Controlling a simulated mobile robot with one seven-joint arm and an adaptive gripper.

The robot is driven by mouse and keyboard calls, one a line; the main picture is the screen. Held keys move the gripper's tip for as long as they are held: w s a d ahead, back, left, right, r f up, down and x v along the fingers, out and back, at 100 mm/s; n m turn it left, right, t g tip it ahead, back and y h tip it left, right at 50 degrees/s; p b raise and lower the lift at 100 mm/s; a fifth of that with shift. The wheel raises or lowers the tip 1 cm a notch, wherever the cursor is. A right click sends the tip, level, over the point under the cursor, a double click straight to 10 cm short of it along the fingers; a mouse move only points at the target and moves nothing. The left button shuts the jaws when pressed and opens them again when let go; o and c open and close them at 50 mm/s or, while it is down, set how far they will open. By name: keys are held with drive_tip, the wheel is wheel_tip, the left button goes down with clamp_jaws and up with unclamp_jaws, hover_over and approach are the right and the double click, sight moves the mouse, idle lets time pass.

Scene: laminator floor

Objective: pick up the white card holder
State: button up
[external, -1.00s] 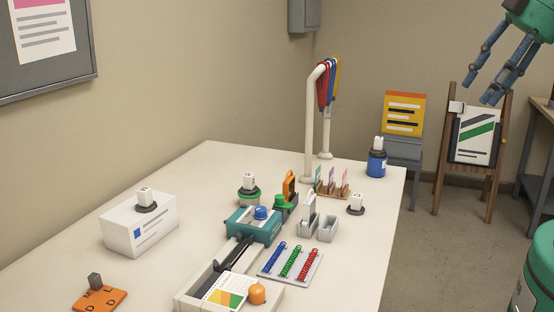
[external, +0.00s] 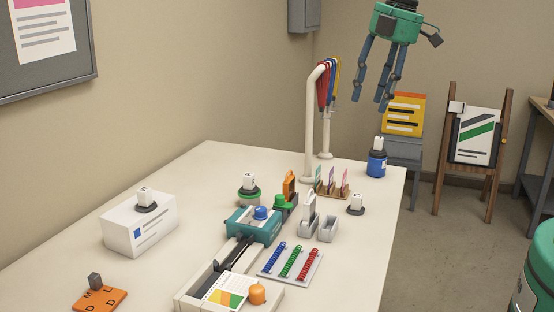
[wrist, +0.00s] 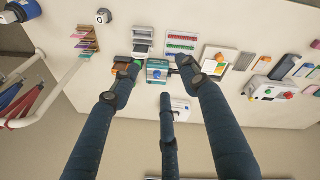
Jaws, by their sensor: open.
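The white card holder (external: 309,202) appears to be the upright white piece with a slot at its top, standing in a grey base on the table right of the teal block (external: 254,224). My gripper (external: 370,102) has three dark blue fingers spread open and empty, high above the table's far end and well apart from the holder. Its fingers also show in the wrist view (wrist: 160,78).
An orange card holder (external: 289,185) stands just behind, beside a green knob. An empty grey base (external: 328,229) is to the right. A tray of coloured coils (external: 291,264) lies in front. A tall white stand with lanyards (external: 310,130) rises behind.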

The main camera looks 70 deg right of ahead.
drive_tip(key=w+d+f+n+g, duration=0.1)
drive_tip(key=w+d+f+n, duration=0.3)
drive_tip(key=w+f, duration=0.5)
drive_tip(key=n+g, duration=0.2)
drive_tip(key=n, duration=0.2)
approach(307, 206)
drive_tip(key=d+r, duration=0.1)
drive_tip(key=d, duration=0.1)
drive_tip(key=d+r, duration=0.1)
drive_tip(key=shift+d+r, duration=0.15)
drive_tip(key=shift+d, duration=0.25)
wheel_tip(307, 206, down, 8)
drive_tip(key=shift+f+b, duration=0.25)
drive_tip(key=shift+b, duration=0.1)
drive_tip(key=shift+f, duration=0.15)
drive_tip(key=shift+f, duration=0.1)
drive_tip(key=shift+w+a+f+b, duration=0.1)
drive_tip(key=shift+f+b, duration=0.2)
drive_tip(key=shift+f, duration=0.95)
drive_tip(key=shift+w+a+f+b, duration=0.15)
drive_tip(key=shift+f+b, duration=0.1)
drive_tip(key=shift+f, duration=1)
